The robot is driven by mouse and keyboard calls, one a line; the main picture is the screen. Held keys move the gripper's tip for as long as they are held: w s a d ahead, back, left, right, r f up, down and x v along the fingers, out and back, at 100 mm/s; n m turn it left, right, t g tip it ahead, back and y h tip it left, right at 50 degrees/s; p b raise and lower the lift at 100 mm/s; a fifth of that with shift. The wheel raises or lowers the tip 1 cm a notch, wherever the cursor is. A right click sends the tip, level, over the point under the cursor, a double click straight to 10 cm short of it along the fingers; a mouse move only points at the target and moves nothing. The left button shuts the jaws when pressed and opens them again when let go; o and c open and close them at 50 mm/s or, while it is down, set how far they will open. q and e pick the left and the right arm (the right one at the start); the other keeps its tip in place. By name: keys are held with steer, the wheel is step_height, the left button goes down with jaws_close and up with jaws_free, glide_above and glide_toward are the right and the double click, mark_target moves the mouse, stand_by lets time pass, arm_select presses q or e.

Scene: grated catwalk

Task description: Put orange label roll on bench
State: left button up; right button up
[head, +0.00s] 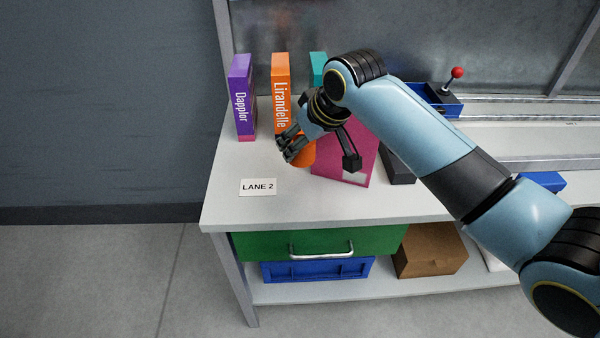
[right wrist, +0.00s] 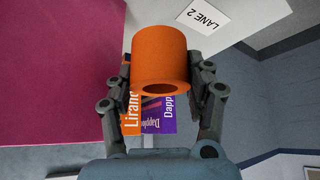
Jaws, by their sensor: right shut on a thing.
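The orange label roll (right wrist: 160,55) is a short hollow cylinder. In the right wrist view it sits between both fingers of my right gripper (right wrist: 163,75), which is shut on it. In the head view the roll (head: 303,152) is partly hidden behind the right gripper (head: 292,148), over the left part of the bench (head: 225,190). I cannot tell whether the roll touches the bench top. My left gripper is not in view.
A purple box (head: 241,95), an orange box (head: 281,75) and a teal box stand at the back left. A magenta item (head: 345,165) is right of the roll. A "LANE 2" card (head: 258,187) lies near the front edge. A red-knobbed joystick (head: 452,82) stands farther right.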

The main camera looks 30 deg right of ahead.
step_height(320, 180, down, 9)
steer(key=shift+f+b, duration=0.15)
steer(key=shift+b, duration=0.15)
steer(key=o, duration=0.9)
steer(key=shift+f, duration=0.1)
steer(key=p+v, duration=0.1)
steer(key=v, duration=1.1)
steer(key=shift+p, duration=0.3)
